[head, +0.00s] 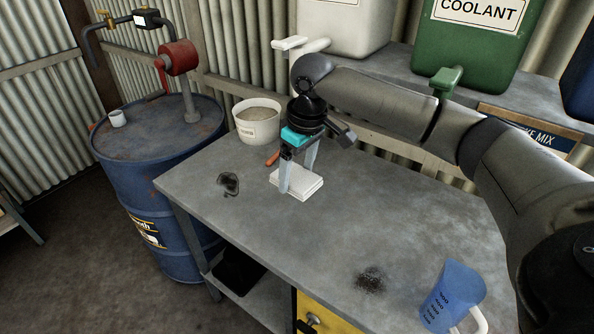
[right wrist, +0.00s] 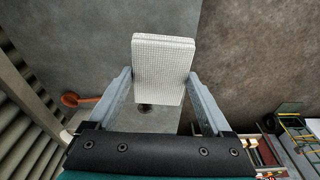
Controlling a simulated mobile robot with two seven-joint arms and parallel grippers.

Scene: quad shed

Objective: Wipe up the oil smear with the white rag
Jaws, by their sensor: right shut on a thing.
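The white rag (head: 311,189) is a folded, textured pad at the middle of the grey workbench (head: 270,228). My right gripper (head: 297,188) points down with its fingers on either side of the rag and is shut on it. The right wrist view shows the rag (right wrist: 163,70) between the fingertips. I cannot tell whether the rag touches the bench. A glossy black smear (head: 229,184) lies left of the rag, apart from it. A dark, grainy patch (head: 370,280) lies nearer the front right. My left gripper is not in view.
A white bucket (head: 257,128) of grainy stuff stands at the bench's back left, with an orange-handled tool (head: 272,158) near it. A blue drum (head: 160,160) with a pump stands left. The bench middle is clear.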

